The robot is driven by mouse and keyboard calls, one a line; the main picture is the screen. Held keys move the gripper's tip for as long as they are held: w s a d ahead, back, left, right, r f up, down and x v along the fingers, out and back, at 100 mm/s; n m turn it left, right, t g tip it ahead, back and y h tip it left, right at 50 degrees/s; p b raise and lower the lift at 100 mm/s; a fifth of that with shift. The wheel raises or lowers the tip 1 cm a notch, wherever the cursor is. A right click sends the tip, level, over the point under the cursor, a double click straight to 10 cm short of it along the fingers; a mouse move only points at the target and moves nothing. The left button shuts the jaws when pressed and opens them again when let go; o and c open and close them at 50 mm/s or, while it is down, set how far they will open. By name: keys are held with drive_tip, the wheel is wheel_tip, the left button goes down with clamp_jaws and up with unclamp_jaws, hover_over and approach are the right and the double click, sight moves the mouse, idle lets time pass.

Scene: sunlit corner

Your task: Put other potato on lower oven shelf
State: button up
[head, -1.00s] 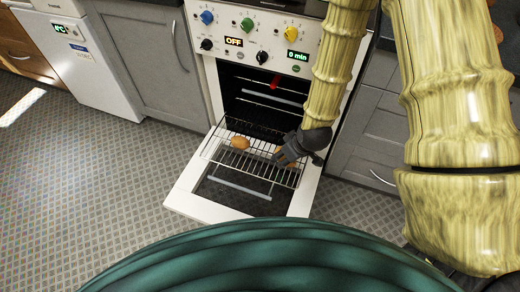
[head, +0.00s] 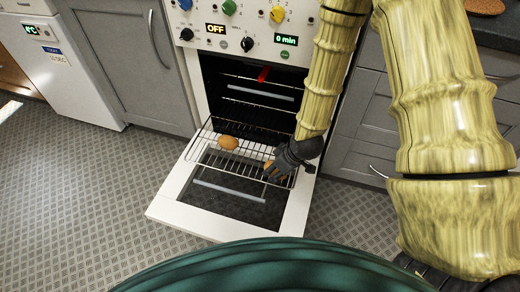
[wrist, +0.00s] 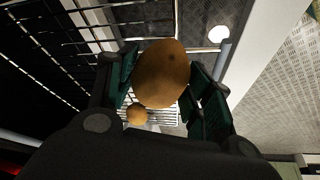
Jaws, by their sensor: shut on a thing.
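My gripper (head: 278,168) is shut on a brown potato (wrist: 162,74), which sits between its fingers in the wrist view. In the head view the gripper mostly hides this potato and is over the right part of the pulled-out wire oven shelf (head: 207,150). I cannot tell if the held potato touches the wires. Another potato (head: 228,142) lies on the left part of this shelf; it also shows smaller in the wrist view (wrist: 136,114). The oven (head: 190,75) has its door (head: 170,205) folded down, under the shelf.
The oven panel shows OFF and 0 min, with coloured knobs above. Grey cabinets (head: 135,70) flank the oven. A white fridge (head: 70,90) stands at the left. Floor (head: 90,190) in front and to the left is clear. A dark worktop (head: 490,32) is at the upper right.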

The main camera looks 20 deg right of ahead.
drive_tip(key=b, duration=0.2)
hover_over(261, 154)
drive_tip(key=s, duration=0.1)
drive_tip(key=shift+s+d+f, duration=0.1)
drive_tip(key=shift+d+f, duration=0.25)
drive_tip(key=shift+f, duration=0.25)
drive_tip(key=shift+f+b, duration=0.85)
drive_tip(key=shift+f, duration=0.95)
drive_tip(key=shift+r, duration=0.1)
drive_tip(key=o, duration=1)
drive_tip(key=shift+o, duration=0.6)
drive_tip(key=shift+d+r, duration=0.1)
drive_tip(key=shift+r, duration=0.3)
drive_tip(key=p+v, duration=0.3)
drive_tip(key=v, duration=0.8)
